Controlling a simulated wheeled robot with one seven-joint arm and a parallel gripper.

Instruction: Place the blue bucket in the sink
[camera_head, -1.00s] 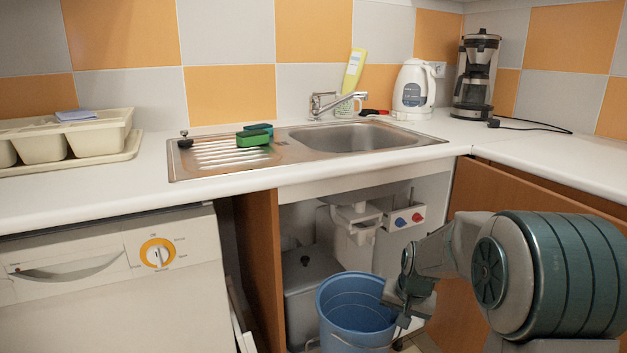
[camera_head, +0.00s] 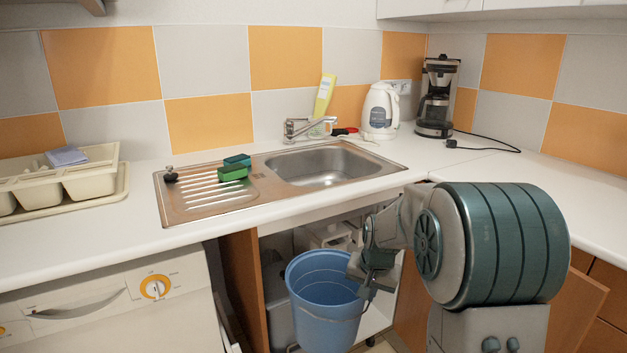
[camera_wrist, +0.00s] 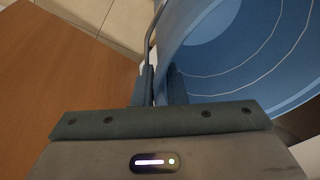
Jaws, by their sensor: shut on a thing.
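The blue bucket (camera_head: 325,312) hangs in front of the open cabinet under the counter, its rim below the counter top and its mouth facing up. My gripper (camera_head: 366,283) is at the bucket's right side. In the wrist view my gripper (camera_wrist: 158,88) is shut on the rim wall of the bucket (camera_wrist: 235,50), with one finger on each side. The steel sink (camera_head: 330,166) is set in the counter above and behind the bucket. Its basin looks empty. The bucket's bottom is partly cut off by the frame edge.
A tap (camera_head: 310,127) stands behind the basin. Green and blue sponges (camera_head: 234,170) lie on the drainboard. A yellow bottle (camera_head: 324,98), kettle (camera_head: 379,110) and coffee maker (camera_head: 437,98) stand at the back. An open cabinet door (camera_head: 240,280) is left of the bucket. The counter's front edge overhangs the cabinet.

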